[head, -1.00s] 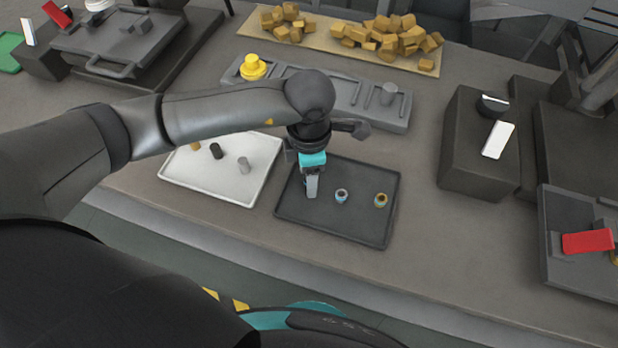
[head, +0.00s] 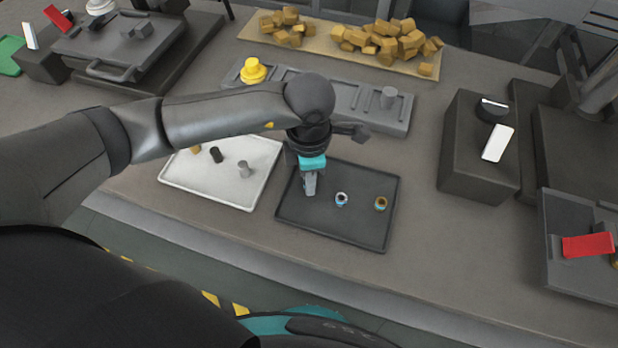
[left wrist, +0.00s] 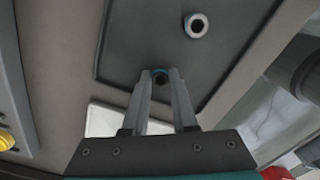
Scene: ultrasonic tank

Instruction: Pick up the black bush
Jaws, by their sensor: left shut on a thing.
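My left gripper (head: 309,190) points down over the left part of the dark tray (head: 350,236). A silver bush (head: 341,199) and a brass-coloured bush with a bluish side (head: 380,204) stand apart to the right on the same tray. My right gripper is not in view.
A white tray (head: 213,198) at the left holds brass, black (head: 216,155) and grey cylinders. Behind is a grey fixture (head: 345,97) with a yellow knob (head: 253,70). A dark box (head: 478,165) stands at the right. The bench between box and dark tray is clear.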

